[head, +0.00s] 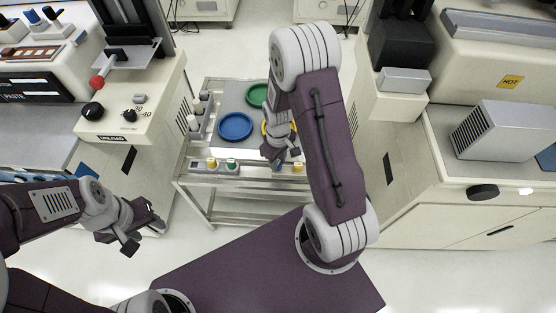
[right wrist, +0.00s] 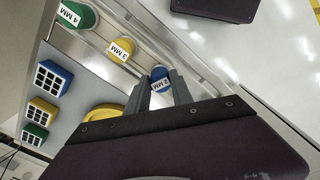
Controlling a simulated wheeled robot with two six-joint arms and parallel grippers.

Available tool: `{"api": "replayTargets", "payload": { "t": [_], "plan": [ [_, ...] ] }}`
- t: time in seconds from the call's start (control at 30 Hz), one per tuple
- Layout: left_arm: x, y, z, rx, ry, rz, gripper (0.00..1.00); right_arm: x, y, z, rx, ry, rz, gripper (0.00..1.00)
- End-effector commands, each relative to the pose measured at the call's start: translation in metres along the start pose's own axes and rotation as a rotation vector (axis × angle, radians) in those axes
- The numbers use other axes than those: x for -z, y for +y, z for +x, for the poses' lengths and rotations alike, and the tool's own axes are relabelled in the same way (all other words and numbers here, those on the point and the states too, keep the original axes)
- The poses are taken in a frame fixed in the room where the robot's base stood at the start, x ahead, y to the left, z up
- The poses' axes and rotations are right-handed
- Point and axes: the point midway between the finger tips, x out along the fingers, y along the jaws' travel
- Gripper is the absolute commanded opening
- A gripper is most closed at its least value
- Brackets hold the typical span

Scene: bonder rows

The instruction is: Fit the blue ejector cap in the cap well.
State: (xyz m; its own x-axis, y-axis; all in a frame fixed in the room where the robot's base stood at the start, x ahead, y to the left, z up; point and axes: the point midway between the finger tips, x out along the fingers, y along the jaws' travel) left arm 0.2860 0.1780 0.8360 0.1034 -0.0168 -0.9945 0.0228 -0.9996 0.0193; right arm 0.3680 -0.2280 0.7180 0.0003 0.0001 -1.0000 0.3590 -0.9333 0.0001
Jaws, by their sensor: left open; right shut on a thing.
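The blue ejector cap (right wrist: 160,78), marked 2 MM, is between the two fingers of my right gripper (right wrist: 163,88), which is shut on it. In the head view my right gripper (head: 275,154) is over the front rail of the steel cart, partly hidden by its own arm. I cannot tell whether the cap touches the rail. My left gripper (head: 143,232) is open and empty, left of the cart. I cannot make out the cap well in either view.
On the cart (head: 208,180) are a blue dish (head: 235,126) and a green dish (head: 258,95). A yellow cap (right wrist: 121,50) and a green cap (right wrist: 76,15) stand along the rail. Machines flank the cart, one with a red knob (head: 97,82); floor is clear in front.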

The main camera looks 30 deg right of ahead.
Motion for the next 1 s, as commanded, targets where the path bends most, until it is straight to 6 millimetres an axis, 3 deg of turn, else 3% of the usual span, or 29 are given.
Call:
{"api": "replayTargets", "payload": {
  "t": [0.37,0.4,0.47,1.0],
  "plan": [
    [-0.0003,0.0000,0.0026,0.000,0.000,0.000,0.48,0.0000,0.0000,0.0051,0.000,0.000,0.000,0.00],
    [-0.0003,0.0000,0.0026,0.000,0.000,0.000,0.48,0.0000,0.0000,0.0051,0.000,0.000,0.000,0.38],
    [-0.0003,0.0000,0.0026,0.000,0.000,0.000,0.48,0.0000,0.0000,0.0051,0.000,0.000,0.000,0.53],
    [-0.0003,-0.0001,0.0026,0.000,0.000,0.000,0.48,0.0000,0.0000,0.0050,0.000,0.000,0.000,0.53]
  ]
}}
